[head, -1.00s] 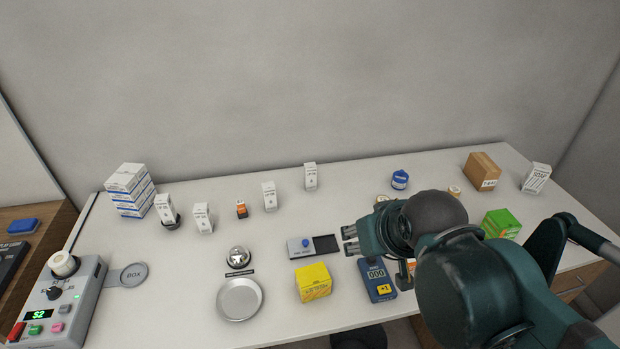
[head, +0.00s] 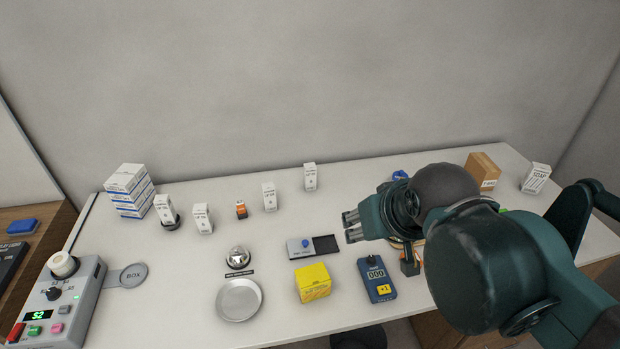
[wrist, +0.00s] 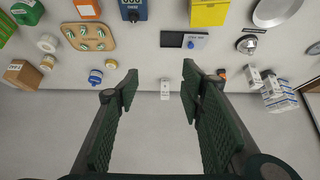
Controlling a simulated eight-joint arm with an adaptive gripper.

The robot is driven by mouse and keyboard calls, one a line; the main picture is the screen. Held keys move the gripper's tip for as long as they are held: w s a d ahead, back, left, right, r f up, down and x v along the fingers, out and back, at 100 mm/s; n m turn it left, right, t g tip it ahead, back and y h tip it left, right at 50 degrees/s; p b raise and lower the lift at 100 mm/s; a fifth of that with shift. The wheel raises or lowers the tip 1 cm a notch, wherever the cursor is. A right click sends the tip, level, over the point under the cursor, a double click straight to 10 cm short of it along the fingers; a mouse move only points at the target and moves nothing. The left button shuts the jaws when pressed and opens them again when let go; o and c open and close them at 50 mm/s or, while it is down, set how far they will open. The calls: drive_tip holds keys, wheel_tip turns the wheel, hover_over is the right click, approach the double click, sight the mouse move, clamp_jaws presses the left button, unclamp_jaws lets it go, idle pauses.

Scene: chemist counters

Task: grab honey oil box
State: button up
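Several small white boxes with print stand at the back of the counter. One is at the centre back (head: 310,177), others are further left (head: 269,197), (head: 203,218), (head: 164,208). Their labels are too small to read, so I cannot tell which is the honey oil box. My gripper (head: 351,226) is above the counter, right of centre, its fingers pointing left in the head view. In the wrist view my gripper (wrist: 158,88) is open and empty. The centre-back white box (wrist: 165,90) appears between its fingers, some distance beyond them.
A stack of white boxes (head: 130,190) stands at the back left. A bell (head: 238,257), metal dish (head: 239,299), yellow box (head: 313,282) and blue counter device (head: 376,279) are nearer the front. A brown box (head: 482,171) and white soap box (head: 535,178) stand at the back right.

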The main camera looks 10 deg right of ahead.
drive_tip(key=w+r+n+g+p, duration=0.25)
drive_tip(key=w+r+n, duration=0.25)
drive_tip(key=w+r, duration=0.5)
drive_tip(key=n+g+p, duration=0.5)
drive_tip(key=n+p, duration=0.4)
drive_tip(key=n, duration=0.4)
hover_over(310, 166)
wheel_tip(310, 166, down, 9)
wheel_tip(310, 166, down, 17)
drive_tip(key=shift+w+r, duration=0.1)
drive_tip(key=shift+r, duration=0.05)
drive_tip(key=shift+f, duration=1.3)
drive_tip(key=shift+f, duration=0.1)
